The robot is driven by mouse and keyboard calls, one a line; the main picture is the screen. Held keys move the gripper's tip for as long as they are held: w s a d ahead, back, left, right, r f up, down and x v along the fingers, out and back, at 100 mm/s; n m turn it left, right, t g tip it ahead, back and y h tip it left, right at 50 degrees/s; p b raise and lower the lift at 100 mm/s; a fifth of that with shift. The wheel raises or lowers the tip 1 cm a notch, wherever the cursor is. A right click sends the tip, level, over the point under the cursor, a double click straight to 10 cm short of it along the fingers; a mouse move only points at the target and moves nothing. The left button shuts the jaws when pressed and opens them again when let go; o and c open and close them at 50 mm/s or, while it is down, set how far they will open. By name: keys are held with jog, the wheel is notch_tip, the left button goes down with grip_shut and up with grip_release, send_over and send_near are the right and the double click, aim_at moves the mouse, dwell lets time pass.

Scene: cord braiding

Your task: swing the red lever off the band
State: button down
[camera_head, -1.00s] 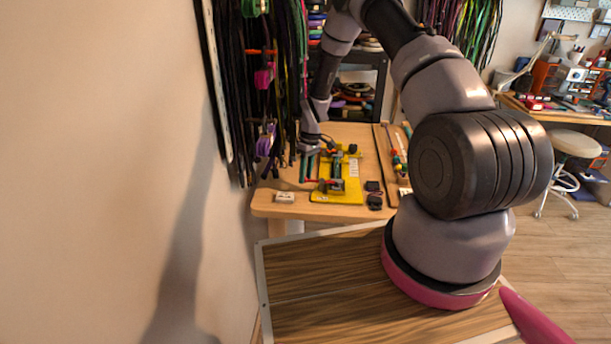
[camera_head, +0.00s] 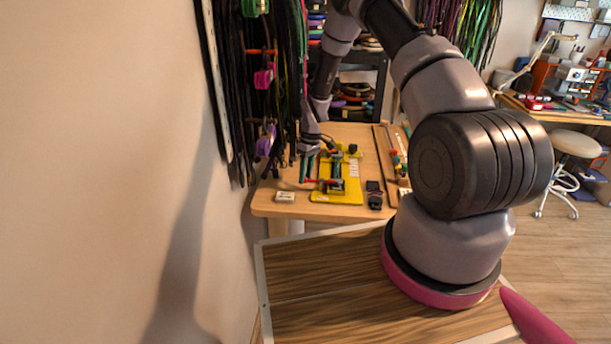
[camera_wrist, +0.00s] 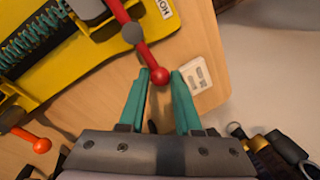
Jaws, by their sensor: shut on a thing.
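The yellow braiding fixture (camera_head: 349,196) lies on the wooden table; part of it fills the upper left of the wrist view (camera_wrist: 75,72). The red lever (camera_wrist: 147,53) runs from the fixture's edge past a grey round part to a red ball knob. My gripper (camera_wrist: 161,74) has its teal fingers on both sides of that knob, shut on it. In the head view my gripper (camera_head: 304,170) is at the fixture's left side, small there. A teal coiled cord (camera_wrist: 42,36) lies along the fixture. I cannot tell from these views whether the lever touches the band.
A second lever with an orange knob (camera_wrist: 41,146) is at the left in the wrist view. A small white block (camera_wrist: 196,76) sits close to my right finger. Black blocks (camera_head: 374,194) stand right of the fixture. Hanging cords (camera_head: 240,110) are left of the table.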

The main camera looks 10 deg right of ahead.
jog(key=shift+s, duration=0.15)
jog(key=n, duration=0.1)
jog(key=s+n, duration=0.1)
jog(key=n, duration=0.1)
jog(key=shift+s+a+h, duration=0.15)
jog(key=shift+s+h, duration=0.15)
jog(key=s+n, duration=0.1)
jog(key=n, duration=0.3)
jog(key=shift+s+g+h, duration=0.3)
jog(key=shift+s+g, duration=0.1)
jog(key=s+n, duration=0.1)
jog(key=d+n, duration=0.1)
jog(key=n, duration=0.1)
jog(key=shift+s+n+h, duration=0.3)
jog(key=shift+s, duration=0.05)
jog(key=shift+s+d+n+h, duration=0.15)
jog(key=shift+s+d+n, duration=0.15)
jog(key=shift+n, duration=0.55)
jog(key=shift+s+d+n+h, duration=0.15)
jog(key=shift+s+d+n, duration=0.1)
jog(key=shift+n, duration=0.6)
jog(key=shift+d, duration=0.1)
jog(key=c, duration=0.6)
grip_release()
jog(key=shift+c, duration=0.2)
